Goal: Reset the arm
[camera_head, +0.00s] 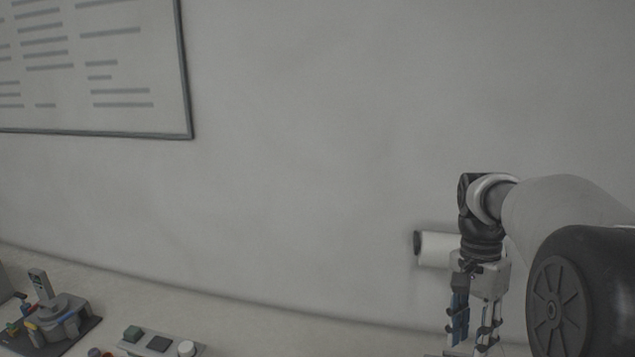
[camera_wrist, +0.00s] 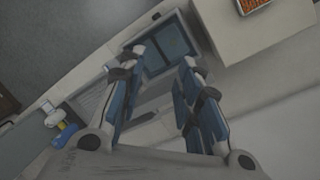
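My arm comes in from the right edge in the head view, bent at the wrist. My gripper (camera_head: 470,349) points down in front of the wall, and its tips are at the bottom edge of that view. In the wrist view my gripper (camera_wrist: 160,55) shows two blue-padded fingers with a clear gap between them. It is open, and nothing is seen between the fingers. Beyond the fingertips lies a grey device with a dark blue panel (camera_wrist: 168,48).
A mounting press (camera_head: 58,318) stands on the bench (camera_head: 250,325) at the lower left. A tray with dark and white blocks (camera_head: 160,343) is right of it. A white roll (camera_head: 435,249) is on the wall close behind my gripper. A wall board (camera_head: 90,60) hangs upper left.

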